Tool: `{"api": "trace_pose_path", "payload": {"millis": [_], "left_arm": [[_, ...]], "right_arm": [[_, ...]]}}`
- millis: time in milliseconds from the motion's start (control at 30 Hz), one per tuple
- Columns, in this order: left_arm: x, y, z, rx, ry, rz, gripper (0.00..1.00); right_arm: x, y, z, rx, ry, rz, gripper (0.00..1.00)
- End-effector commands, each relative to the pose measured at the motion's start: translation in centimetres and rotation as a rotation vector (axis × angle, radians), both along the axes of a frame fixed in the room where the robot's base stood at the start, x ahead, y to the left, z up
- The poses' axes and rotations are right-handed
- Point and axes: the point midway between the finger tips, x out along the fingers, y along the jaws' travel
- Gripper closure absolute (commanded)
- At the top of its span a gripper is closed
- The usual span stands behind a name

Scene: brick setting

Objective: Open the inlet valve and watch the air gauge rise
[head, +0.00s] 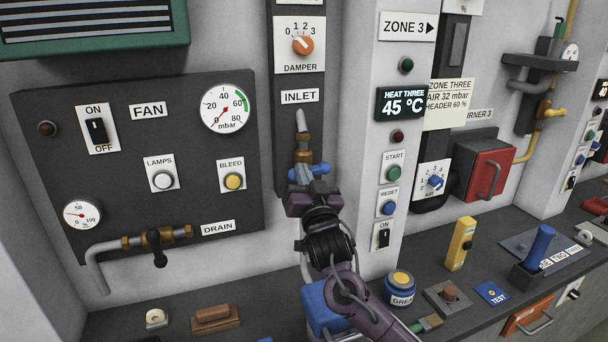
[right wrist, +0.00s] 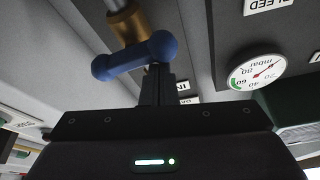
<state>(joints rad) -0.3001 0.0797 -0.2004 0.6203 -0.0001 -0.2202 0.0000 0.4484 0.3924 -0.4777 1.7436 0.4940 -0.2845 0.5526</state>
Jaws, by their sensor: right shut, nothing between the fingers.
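The inlet valve has a blue lever handle (head: 320,170) lying roughly crosswise below a brass fitting (head: 303,157), under the INLET label (head: 299,96). In the right wrist view the blue handle (right wrist: 135,57) is close ahead of my fingers. My right gripper (head: 300,184) is shut and empty, its fingertips (right wrist: 156,80) right at the handle's near side; I cannot tell whether they touch it. The round mbar gauge (head: 227,108) has its red needle at the lower left, near 0. It also shows upside down in the right wrist view (right wrist: 258,71). My left gripper is out of view.
A drain pipe with a dark lever (head: 157,248) and a second gauge (head: 77,215) are on the panel at left. The damper knob (head: 303,45) is above the inlet. On the bench are a blue-yellow grease tin (head: 399,288) and a wooden-backed brush (head: 214,318).

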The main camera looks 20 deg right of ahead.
Motion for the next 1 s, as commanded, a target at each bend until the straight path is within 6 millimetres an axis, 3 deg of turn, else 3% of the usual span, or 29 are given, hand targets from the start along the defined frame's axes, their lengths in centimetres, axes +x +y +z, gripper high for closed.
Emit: {"api": "trace_pose_path", "payload": {"millis": [567, 1000], "left_arm": [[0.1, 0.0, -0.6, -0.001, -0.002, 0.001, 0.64], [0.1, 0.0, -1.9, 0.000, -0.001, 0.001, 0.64]], "right_arm": [[0.0, 0.1, -0.5, -0.123, -0.002, 0.001, 1.00], [0.0, 0.2, -1.7, -0.448, -0.011, 0.000, 1.00]]}}
